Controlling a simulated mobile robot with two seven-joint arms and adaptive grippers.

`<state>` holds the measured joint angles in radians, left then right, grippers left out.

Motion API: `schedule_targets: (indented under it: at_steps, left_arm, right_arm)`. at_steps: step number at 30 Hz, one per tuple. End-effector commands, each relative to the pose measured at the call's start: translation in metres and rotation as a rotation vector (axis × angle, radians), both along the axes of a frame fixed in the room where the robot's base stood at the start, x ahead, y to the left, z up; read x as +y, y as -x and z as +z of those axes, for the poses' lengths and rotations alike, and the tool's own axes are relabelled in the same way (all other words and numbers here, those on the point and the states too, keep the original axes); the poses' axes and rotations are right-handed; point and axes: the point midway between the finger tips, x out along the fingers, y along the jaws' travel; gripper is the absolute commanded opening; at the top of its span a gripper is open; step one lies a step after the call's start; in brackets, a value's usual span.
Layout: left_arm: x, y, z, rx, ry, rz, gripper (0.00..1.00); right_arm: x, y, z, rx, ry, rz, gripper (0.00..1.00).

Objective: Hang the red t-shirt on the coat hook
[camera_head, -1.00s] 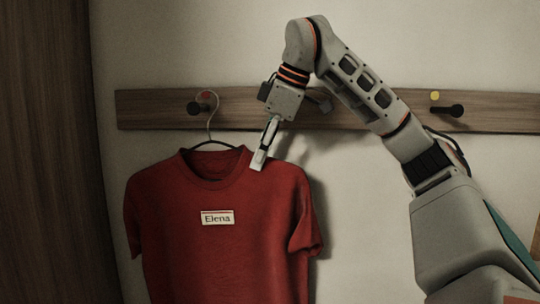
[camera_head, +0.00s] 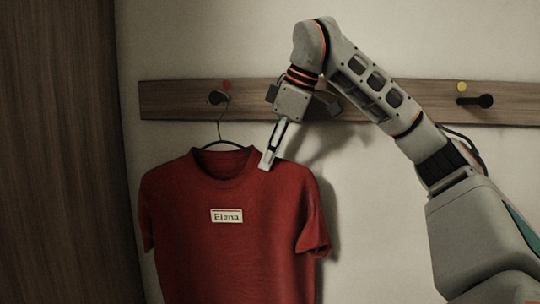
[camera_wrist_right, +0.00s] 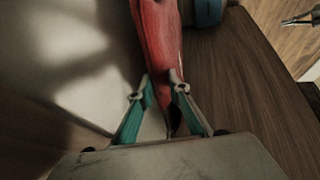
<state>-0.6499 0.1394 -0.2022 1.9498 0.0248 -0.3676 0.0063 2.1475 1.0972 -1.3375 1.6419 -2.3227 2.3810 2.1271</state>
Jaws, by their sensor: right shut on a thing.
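The red t-shirt (camera_head: 225,250) hangs on a dark hanger (camera_head: 218,143), its front and "Elena" label facing me. The hanger's wire hook (camera_head: 220,125) reaches up to the left coat hook (camera_head: 217,97), a dark peg with a red dot beside it. I cannot tell whether the wire rests over the peg or only passes in front of it. My right gripper (camera_head: 267,163) is shut on the shirt's right shoulder. In the right wrist view, red cloth (camera_wrist_right: 160,45) runs between its fingers (camera_wrist_right: 157,97).
A wooden rail (camera_head: 345,103) crosses the pale wall. A second dark peg (camera_head: 475,101) with a yellow dot is at the right and bare. A tall dark wooden panel (camera_head: 60,150) stands at the left. Wall is clear right of the shirt.

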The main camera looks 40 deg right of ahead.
Motion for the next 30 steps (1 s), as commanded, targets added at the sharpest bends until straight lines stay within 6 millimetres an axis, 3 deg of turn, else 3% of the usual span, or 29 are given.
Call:
schedule_targets:
  at_steps: [2, 3, 4, 5, 17, 30]
  left_arm:
    - [0.0, 0.0, -0.001, 0.002, -0.001, 0.0, 0.0]
    - [0.0, 0.0, -0.001, 0.002, -0.001, 0.0, 0.0]
    - [0.0, 0.001, -0.001, 0.002, 0.0, 0.001, 0.0]
    - [0.0, 0.001, -0.001, 0.003, 0.0, 0.001, 0.0]
    - [0.001, 0.002, -0.004, 0.009, 0.0, 0.008, 0.0]
    - [0.0, 0.001, -0.003, 0.006, 0.001, 0.006, 0.0]
  right_arm:
    - [0.001, 0.0, -0.001, 0.003, 0.002, 0.003, 0.0]
    - [0.001, 0.0, -0.002, 0.004, 0.002, 0.002, 0.27]
    - [0.001, 0.0, -0.002, 0.004, 0.002, 0.002, 0.35]
    - [0.001, 0.0, -0.001, 0.003, 0.002, 0.003, 0.37]
    - [0.0, 0.002, 0.003, 0.004, 0.001, 0.001, 0.37]
    - [-0.005, 0.033, 0.07, -0.001, 0.002, 0.0, 0.37]
